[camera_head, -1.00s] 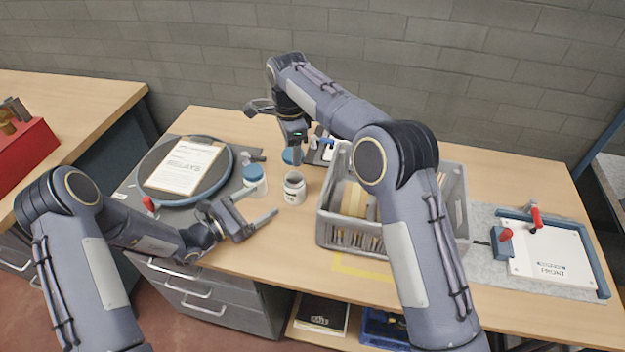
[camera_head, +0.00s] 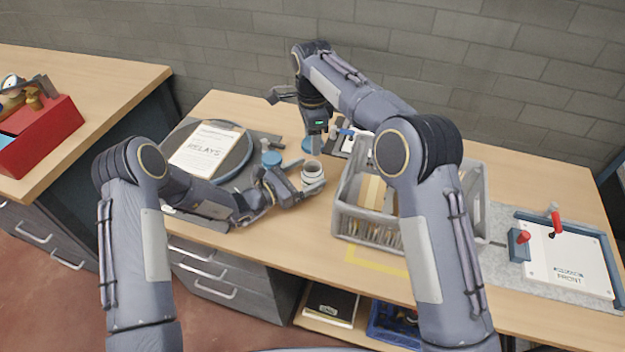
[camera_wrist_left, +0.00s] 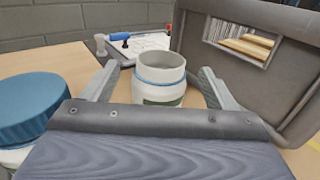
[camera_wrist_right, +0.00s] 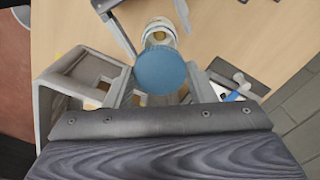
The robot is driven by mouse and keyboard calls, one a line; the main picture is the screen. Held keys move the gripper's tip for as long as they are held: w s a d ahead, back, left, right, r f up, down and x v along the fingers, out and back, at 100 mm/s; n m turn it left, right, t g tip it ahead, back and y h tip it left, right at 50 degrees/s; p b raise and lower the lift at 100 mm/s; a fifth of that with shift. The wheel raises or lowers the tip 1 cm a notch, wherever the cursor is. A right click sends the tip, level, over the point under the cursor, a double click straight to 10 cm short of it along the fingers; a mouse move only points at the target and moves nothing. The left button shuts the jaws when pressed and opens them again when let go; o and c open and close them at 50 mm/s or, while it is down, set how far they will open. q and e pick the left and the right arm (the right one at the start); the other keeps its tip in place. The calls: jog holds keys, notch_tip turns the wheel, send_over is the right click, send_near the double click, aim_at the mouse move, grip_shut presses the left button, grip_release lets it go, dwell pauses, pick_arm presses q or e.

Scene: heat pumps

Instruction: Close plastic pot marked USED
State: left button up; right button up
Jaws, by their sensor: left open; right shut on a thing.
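An open white pot (camera_head: 312,174) stands upright on the table, its mouth uncovered; its marking is not readable. My left gripper (camera_head: 304,181) is open, with its fingers on either side of this pot. The left wrist view shows the pot (camera_wrist_left: 160,82) between the fingers, with gaps. My right gripper (camera_head: 313,138) is shut on a blue lid (camera_wrist_right: 160,70), held above and a little behind the pot. The right wrist view shows the pot (camera_wrist_right: 159,28) partly hidden beyond the lid. A second white pot with a blue lid (camera_head: 271,158) stands left of the open pot.
A grey crate (camera_head: 348,222) stands close to the right of the open pot. A round dark plate with a RELAYS sheet (camera_head: 205,148) lies at left. A clipboard and blue-handled tool (camera_wrist_left: 122,37) lie behind. A white panel in a fixture (camera_head: 568,262) is far right.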

pick_arm(q)
jog(key=shift+x, duration=1.15)
jog(key=shift+c, duration=0.3)
jog(key=c, duration=1.4)
pick_arm(e)
jog(key=shift+f, duration=2.5)
jog(key=shift+f, duration=0.85)
jog(key=shift+f, duration=0.55)
pick_arm(q)
grip_shut()
pick_arm(e)
jog(key=o, duration=0.9)
